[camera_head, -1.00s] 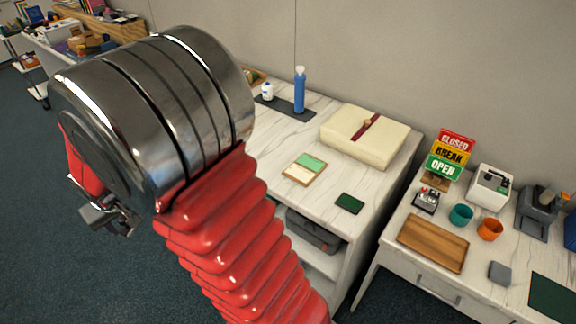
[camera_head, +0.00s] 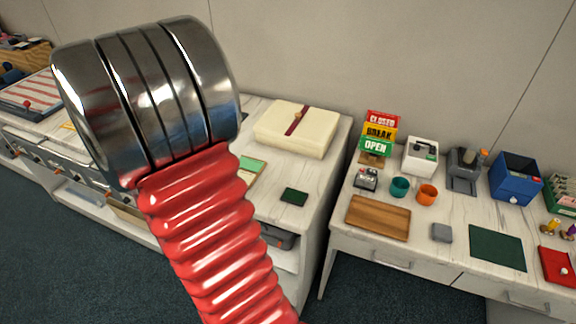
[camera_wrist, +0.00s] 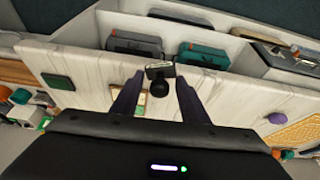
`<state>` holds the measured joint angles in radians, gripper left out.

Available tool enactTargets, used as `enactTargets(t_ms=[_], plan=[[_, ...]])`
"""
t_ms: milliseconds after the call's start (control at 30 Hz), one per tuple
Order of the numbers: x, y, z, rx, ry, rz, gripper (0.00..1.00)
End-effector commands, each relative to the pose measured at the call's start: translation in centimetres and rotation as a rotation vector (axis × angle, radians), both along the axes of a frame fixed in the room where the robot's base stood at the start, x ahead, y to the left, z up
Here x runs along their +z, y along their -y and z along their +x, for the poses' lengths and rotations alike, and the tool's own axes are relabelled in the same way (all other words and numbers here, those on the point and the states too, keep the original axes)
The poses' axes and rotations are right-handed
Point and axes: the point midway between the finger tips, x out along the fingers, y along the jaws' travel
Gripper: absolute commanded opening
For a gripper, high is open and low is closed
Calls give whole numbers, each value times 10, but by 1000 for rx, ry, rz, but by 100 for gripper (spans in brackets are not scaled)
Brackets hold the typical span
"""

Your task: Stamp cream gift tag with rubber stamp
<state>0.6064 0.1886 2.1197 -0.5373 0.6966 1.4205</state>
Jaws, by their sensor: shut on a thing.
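Behind the stamp and fingers, a small tan-edged board (camera_wrist: 141,98) lies on the counter, partly hidden. In the head view this board (camera_head: 258,172) shows a green card (camera_head: 252,163); my arm covers the rest, so the cream gift tag cannot be made out clearly. A dark green pad (camera_head: 293,196) lies on the counter to its right, and also shows in the wrist view (camera_wrist: 57,80). My gripper is hidden in the head view.
A cream box with a dark red ribbon (camera_head: 296,129) stands behind the pad. The right-hand table holds a wooden board (camera_head: 378,217), cups (camera_head: 427,194), signs (camera_head: 379,134) and a blue bin (camera_head: 516,178). A gap separates the two tables.

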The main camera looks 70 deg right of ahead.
Motion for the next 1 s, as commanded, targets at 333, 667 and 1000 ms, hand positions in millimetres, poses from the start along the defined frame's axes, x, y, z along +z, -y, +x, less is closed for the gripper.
enactTargets(t_ms=[333,667,1000], plan=[[12,70,-108,-519,1,0,26],[25,105,-212,-968,1,1,26],[33,115,-268,-1207,2,0,26]])
